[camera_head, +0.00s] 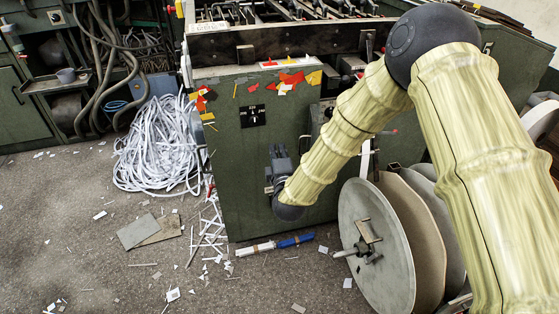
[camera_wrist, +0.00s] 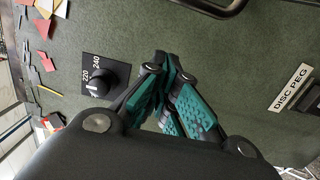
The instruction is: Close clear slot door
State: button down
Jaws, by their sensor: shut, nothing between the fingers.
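I cannot make out the clear slot door in either view. The green machine front (camera_head: 235,160) fills the middle of the head view, and its green panel (camera_wrist: 235,65) fills most of the wrist view. My gripper (camera_head: 280,152) is in front of this panel, below and right of a black dial (camera_head: 253,115). In the wrist view my gripper (camera_wrist: 166,62) is shut and empty, its teal-padded fingers together. The dial (camera_wrist: 103,76), marked 220 and 240, is left of the fingers. Whether the fingertips touch the panel I cannot tell.
A "DISC PEG" label (camera_wrist: 291,88) is at the right, and a black bar (camera_wrist: 215,8) crosses the top edge. Large discs (camera_head: 375,245) stand right of the panel. A white strip heap (camera_head: 155,145) and board scraps (camera_head: 138,231) lie on the floor at left.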

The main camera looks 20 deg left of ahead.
jog(key=shift+w+d+b, duration=0.15)
jog(key=shift+w+d, duration=0.2)
jog(key=shift+d, duration=0.55)
jog(key=shift+w+d+b, duration=0.15)
jog(key=shift+w+d, duration=0.15)
jog(key=shift+d, duration=0.6)
jog(key=shift+d, duration=0.1)
